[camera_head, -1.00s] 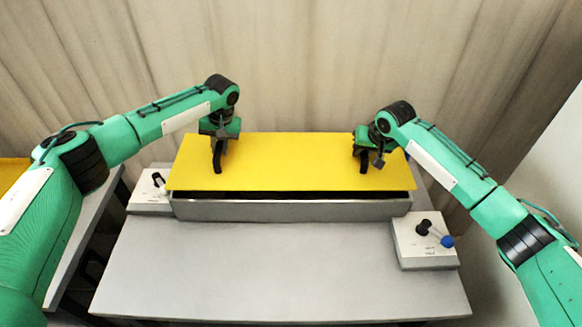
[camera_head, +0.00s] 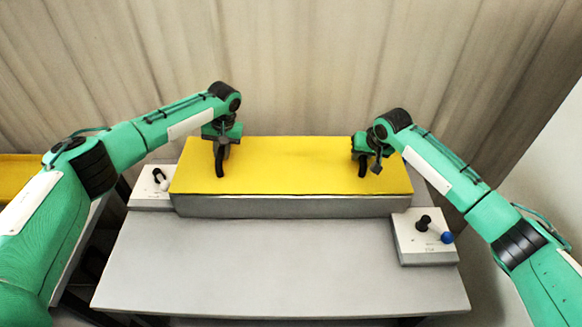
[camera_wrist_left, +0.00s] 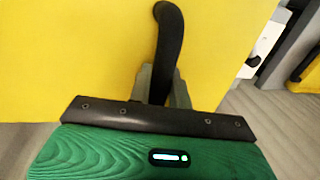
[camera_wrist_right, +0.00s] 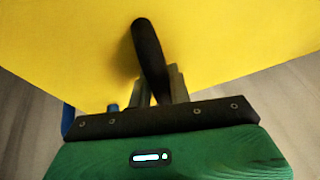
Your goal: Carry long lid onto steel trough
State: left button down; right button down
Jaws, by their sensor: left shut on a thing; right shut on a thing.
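The long yellow lid (camera_head: 290,165) lies level over the steel trough (camera_head: 290,207) on the table. Its front edge sits at the trough's rim with only a thin line between them; I cannot tell whether it fully rests there. My left gripper (camera_head: 220,160) is shut on a black handle near the lid's left end; that handle (camera_wrist_left: 167,45) fills the middle of the left wrist view. My right gripper (camera_head: 364,160) is shut on the other black handle (camera_wrist_right: 149,50) near the right end. The trough's inside is hidden under the lid.
A white switch box (camera_head: 425,240) with a black knob and a blue-tipped lever stands at the trough's front right. Another switch box (camera_head: 152,190) stands at its left. The grey table (camera_head: 280,270) is clear in front. A yellow thing (camera_head: 18,178) shows at far left.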

pick_arm(q)
jog(key=shift+f, duration=0.4)
pick_arm(e)
jog(key=shift+f, duration=0.35)
pick_arm(q)
jog(key=c, duration=1.3)
grip_release()
jog(key=shift+s+f, duration=0.1)
pick_arm(e)
jog(key=c, duration=1.3)
grip_release()
jog(key=shift+s+f, duration=0.1)
pick_arm(q)
notch_tip(320, 180, up, 12)
jog(key=d, duration=0.2)
jog(key=shift+d+f, duration=0.15)
pick_arm(e)
jog(key=v, duration=1.2)
